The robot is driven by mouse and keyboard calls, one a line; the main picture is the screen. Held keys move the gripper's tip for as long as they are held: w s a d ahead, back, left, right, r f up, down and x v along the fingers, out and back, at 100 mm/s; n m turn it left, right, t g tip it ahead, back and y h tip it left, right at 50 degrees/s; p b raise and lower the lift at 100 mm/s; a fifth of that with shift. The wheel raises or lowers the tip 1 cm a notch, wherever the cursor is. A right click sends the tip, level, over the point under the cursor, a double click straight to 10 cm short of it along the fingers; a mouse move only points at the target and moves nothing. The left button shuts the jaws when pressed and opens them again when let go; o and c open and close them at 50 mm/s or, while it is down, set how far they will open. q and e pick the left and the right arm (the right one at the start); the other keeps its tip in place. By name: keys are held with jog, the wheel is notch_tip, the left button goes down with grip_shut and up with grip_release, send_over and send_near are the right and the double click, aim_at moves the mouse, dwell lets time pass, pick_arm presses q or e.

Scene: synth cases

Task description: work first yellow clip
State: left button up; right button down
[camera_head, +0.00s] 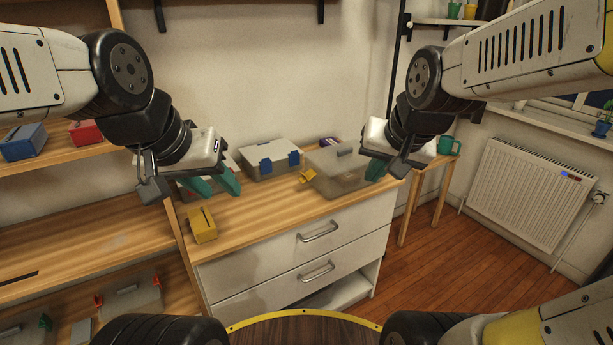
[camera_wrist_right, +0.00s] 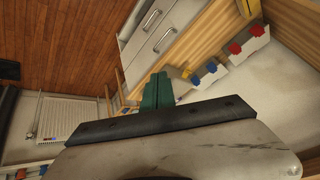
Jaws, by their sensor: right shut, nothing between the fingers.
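A grey case (camera_head: 333,178) with a see-through lid stands on the wooden counter top, in the middle of the head view. A yellow clip (camera_head: 308,176) sits at its left front corner and juts outward; I cannot tell whether it is fastened. My right gripper (camera_head: 376,170) is shut and empty, with its teal fingertips at the right end of this case; I cannot tell whether they touch it. It hides part of that end. The fingers also show shut in the right wrist view (camera_wrist_right: 157,91). My left gripper (camera_head: 214,184) is open and empty over the counter's left part, left of the yellow clip.
A grey case with blue clips (camera_head: 270,161) stands behind, further left. A yellow slotted box (camera_head: 202,225) sits at the counter's left front. The counter's front middle is clear.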

jog(key=w+a+f+m, duration=0.25)
jog(key=w+f, duration=0.25)
jog(key=w, duration=0.4)
jog(key=m+t+y, duration=0.4)
jog(key=m+t, duration=0.3)
jog(key=m, duration=1.5)
send_near(307, 174)
jog(key=s+f, duration=0.2)
jog(key=s, duration=0.3)
jog(key=shift+d+f, duration=0.1)
jog(key=shift+w, duration=0.15)
jog(key=x, duration=0.9)
jog(key=shift+w+f, duration=0.25)
jog(key=shift+w, duration=0.1)
